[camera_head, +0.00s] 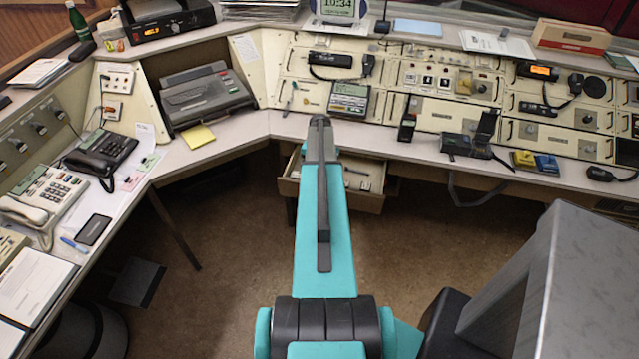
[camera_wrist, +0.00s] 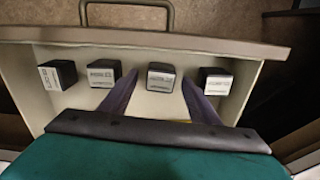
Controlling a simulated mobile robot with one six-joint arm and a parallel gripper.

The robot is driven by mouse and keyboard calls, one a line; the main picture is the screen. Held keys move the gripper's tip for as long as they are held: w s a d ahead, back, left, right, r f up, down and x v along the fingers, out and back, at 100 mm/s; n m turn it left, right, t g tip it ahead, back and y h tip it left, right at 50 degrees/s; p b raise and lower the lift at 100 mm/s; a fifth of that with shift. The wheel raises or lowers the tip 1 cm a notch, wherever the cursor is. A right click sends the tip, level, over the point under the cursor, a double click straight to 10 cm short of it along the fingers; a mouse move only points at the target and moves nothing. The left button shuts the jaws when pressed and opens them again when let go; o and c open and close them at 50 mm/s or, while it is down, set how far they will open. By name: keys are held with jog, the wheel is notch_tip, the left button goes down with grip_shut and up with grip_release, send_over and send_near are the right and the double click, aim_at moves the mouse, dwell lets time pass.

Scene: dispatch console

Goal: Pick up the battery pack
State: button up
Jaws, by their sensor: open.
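In the wrist view, several small black blocks with pale labels stand in a row inside an open drawer (camera_wrist: 230,42). They look like battery packs, but the labels are too small to read. The blocks are at the far left (camera_wrist: 58,75), centre left (camera_wrist: 103,73), centre right (camera_wrist: 160,77) and far right (camera_wrist: 216,81). My gripper (camera_wrist: 160,85) is open and empty, pointing into the drawer. In the picture, the centre-right block lies between its two fingertips; I cannot tell how far below. In the head view my arm hides the gripper and much of the drawer (camera_head: 371,201).
The drawer handle (camera_wrist: 128,14) is beyond the row. The desk edge (camera_head: 400,153) runs above the drawer. A yellow and blue item (camera_head: 535,162) and a black device (camera_head: 466,146) lie on the desk at right. Open floor (camera_head: 230,240) lies left of my arm.

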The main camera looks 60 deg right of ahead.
dwell(0.3)
jog(key=c, duration=1.2)
jog(key=shift+c, duration=0.2)
jog(key=shift+r, duration=0.15)
notch_tip(320, 180, up, 10)
jog(key=b, duration=0.2)
jog(key=shift+b, duration=0.4)
